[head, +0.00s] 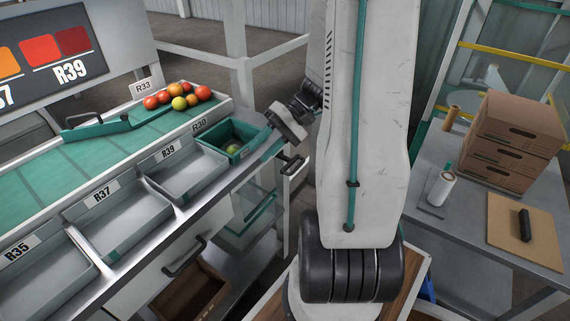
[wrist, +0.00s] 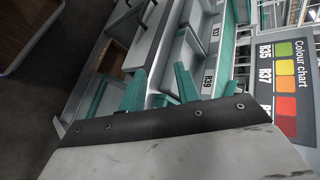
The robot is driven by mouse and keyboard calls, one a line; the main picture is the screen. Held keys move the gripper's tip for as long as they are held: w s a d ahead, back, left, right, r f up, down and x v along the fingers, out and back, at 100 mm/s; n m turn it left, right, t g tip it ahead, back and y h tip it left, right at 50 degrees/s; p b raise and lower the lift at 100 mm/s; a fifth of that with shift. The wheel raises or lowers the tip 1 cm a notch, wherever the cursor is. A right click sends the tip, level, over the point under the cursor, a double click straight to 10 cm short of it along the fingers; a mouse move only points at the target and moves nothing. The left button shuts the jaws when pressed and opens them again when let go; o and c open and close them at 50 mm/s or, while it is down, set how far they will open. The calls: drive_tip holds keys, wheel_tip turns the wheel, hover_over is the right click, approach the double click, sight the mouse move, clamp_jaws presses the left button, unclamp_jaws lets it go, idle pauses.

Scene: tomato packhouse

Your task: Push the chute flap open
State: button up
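My gripper (head: 267,145) is beside the right end of the sorting bench, near the R30 bay. In the wrist view its two teal fingers (wrist: 160,78) stand apart with nothing between them. A translucent teal panel (head: 254,208) hangs below the bench edge under the R30 bay. It may be the chute flap, but I cannot tell for certain. The fingers appear apart from it. A teal box (head: 238,154) with a green tomato sits in the R30 bay, close to the fingers.
Grey trays (head: 120,215) line the bench front. Several tomatoes (head: 180,97) lie at the belt's end by a teal diverter arm (head: 95,128). Black handles (head: 185,258) project from the bench front. A wooden crate (head: 190,295) is below. Cardboard boxes (head: 510,140) stand on the right table.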

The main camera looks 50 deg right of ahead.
drive_tip(key=s+d+f+m+t, duration=0.1)
drive_tip(key=d+f+m+t, duration=0.25)
drive_tip(key=d+f, duration=0.35)
drive_tip(key=m+t+h, duration=0.3)
drive_tip(key=t, duration=0.4)
approach(298, 167)
drive_tip(key=x, duration=0.4)
drive_tip(key=shift+w, duration=0.3)
drive_tip(key=x, duration=0.7)
drive_tip(key=shift+w+f+h, duration=0.25)
drive_tip(key=shift+f+h, duration=0.05)
drive_tip(key=shift+f, duration=0.05)
drive_tip(key=shift+m, duration=0.25)
clamp_jaws()
